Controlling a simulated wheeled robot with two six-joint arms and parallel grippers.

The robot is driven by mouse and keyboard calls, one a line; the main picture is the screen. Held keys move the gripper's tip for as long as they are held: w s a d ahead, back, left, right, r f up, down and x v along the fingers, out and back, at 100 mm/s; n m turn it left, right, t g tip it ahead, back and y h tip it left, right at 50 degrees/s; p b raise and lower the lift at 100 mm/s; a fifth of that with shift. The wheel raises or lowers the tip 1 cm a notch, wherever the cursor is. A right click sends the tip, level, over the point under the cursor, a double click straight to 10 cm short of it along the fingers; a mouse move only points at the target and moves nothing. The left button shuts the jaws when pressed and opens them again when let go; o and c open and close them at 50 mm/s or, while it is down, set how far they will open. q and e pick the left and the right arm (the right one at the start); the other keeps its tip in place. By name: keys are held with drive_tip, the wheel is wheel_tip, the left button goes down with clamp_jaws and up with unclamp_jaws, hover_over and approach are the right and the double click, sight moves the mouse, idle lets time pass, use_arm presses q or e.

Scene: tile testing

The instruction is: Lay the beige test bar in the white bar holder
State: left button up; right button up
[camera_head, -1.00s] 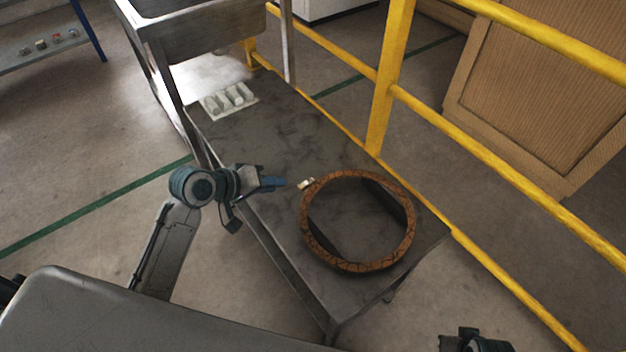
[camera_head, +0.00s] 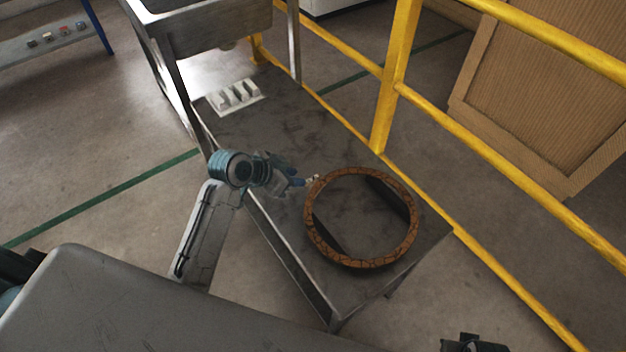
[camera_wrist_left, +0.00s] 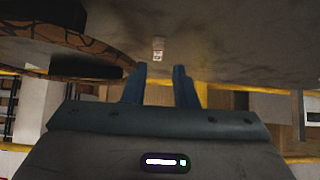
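The beige test bar (camera_head: 313,179) is a small pale piece on the grey metal table, beside the upper left rim of the brown ring. In the left wrist view the bar (camera_wrist_left: 158,48) shows beyond the fingertips, roughly in line with the gap between them. My left gripper (camera_head: 299,182) is close to the bar, from the left. Its two blue fingers (camera_wrist_left: 161,70) are apart with nothing between them. The white bar holder (camera_head: 238,109) lies at the table's far left end, with several raised white ridges. Only a dark piece of my right gripper (camera_head: 474,344) shows at the bottom edge.
A large cracked brown ring (camera_head: 312,222) takes up the near right of the table (camera_head: 268,125). The tabletop between the bar and the holder is clear. A metal sink (camera_head: 205,32) stands behind the holder. A yellow railing (camera_head: 392,90) runs along the far side.

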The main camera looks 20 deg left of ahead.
sight(311, 180)
use_arm(q)
drive_tip(key=shift+x, duration=2.75)
drive_tip(key=shift+d, duration=0.15)
clamp_jaws()
